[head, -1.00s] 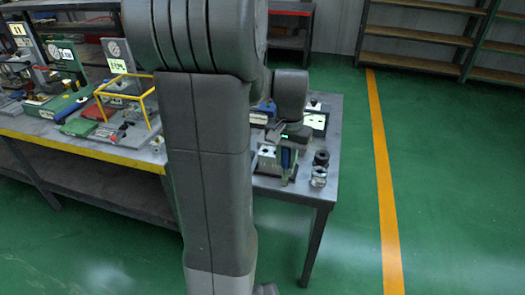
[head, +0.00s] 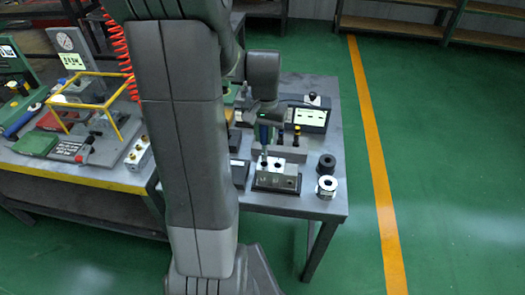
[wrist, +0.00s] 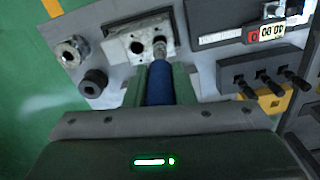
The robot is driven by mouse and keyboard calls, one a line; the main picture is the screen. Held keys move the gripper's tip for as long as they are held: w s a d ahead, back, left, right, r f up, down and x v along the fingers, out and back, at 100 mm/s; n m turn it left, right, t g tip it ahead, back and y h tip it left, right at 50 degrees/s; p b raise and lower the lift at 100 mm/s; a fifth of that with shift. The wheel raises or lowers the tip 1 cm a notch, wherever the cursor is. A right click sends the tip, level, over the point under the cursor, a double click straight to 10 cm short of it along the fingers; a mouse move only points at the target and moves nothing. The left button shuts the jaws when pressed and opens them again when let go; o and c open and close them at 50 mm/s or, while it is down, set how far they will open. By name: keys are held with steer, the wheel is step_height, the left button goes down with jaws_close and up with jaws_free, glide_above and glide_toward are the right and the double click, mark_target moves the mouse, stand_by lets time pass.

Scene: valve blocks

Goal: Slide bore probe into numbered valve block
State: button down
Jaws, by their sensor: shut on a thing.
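My gripper (head: 265,127) is shut on the bore probe (head: 264,135), which has a blue handle and a metal tip. The handle also shows between the green fingers in the wrist view (wrist: 159,84). The probe points down, nearly upright, over the silver valve block (head: 277,178). In the wrist view the block (wrist: 122,46) shows two large dark holes, and the tip (wrist: 158,47) is at the right-hand one. I cannot tell whether the tip is inside the hole or just above it. No number is readable on the block.
A black ring (head: 326,162) and a silver ring (head: 327,187) stand right of the block. Behind it are a rack with dark-handled probes (head: 280,134) and a display unit (head: 310,118). A yellow frame (head: 93,88) stands on the left bench. Green floor is open at the right.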

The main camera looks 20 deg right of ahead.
mark_target(264, 160)
step_height(264, 160, down, 5)
steer(key=shift+f, duration=0.2)
stand_by(0.3)
steer(key=shift+f+b, duration=0.4)
steer(key=shift+f, duration=0.25)
steer(key=shift+r, duration=0.1)
steer(key=c, duration=1.2)
jaws_free()
steer(key=shift+r+p, duration=0.65)
step_height(264, 160, up, 12)
steer(key=shift+f+b, duration=0.1)
steer(key=shift+b, duration=0.25)
